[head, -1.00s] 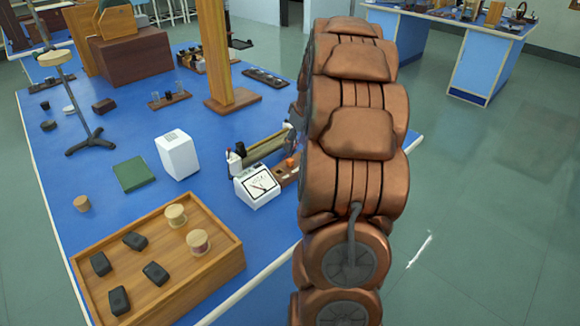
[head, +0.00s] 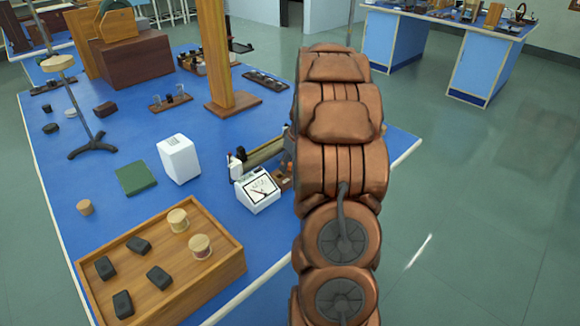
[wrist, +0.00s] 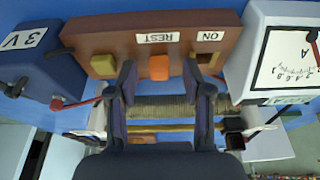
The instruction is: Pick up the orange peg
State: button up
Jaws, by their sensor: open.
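In the wrist view, the orange peg (wrist: 159,68) stands in the middle of a brown block (wrist: 222,25), by the upside-down label REST (wrist: 158,37). My gripper (wrist: 160,83) is open, with one dark finger to the left of the peg and one to the right. The peg lies between the fingertips in the picture; no contact shows, and I cannot tell the depth gap. In the head view my arm hides the gripper, and only part of the brown block (head: 285,182) shows beside it.
A white meter (wrist: 285,50) stands right of the block and a blue 3 V box (wrist: 32,65) left of it in the wrist view. A coil-wound rod (wrist: 165,108) runs below the fingers. In the head view, a wooden tray (head: 205,285) sits at the table's front.

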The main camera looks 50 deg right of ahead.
grip_shut()
dwell(0.3)
jog(key=shift+r, duration=0.15)
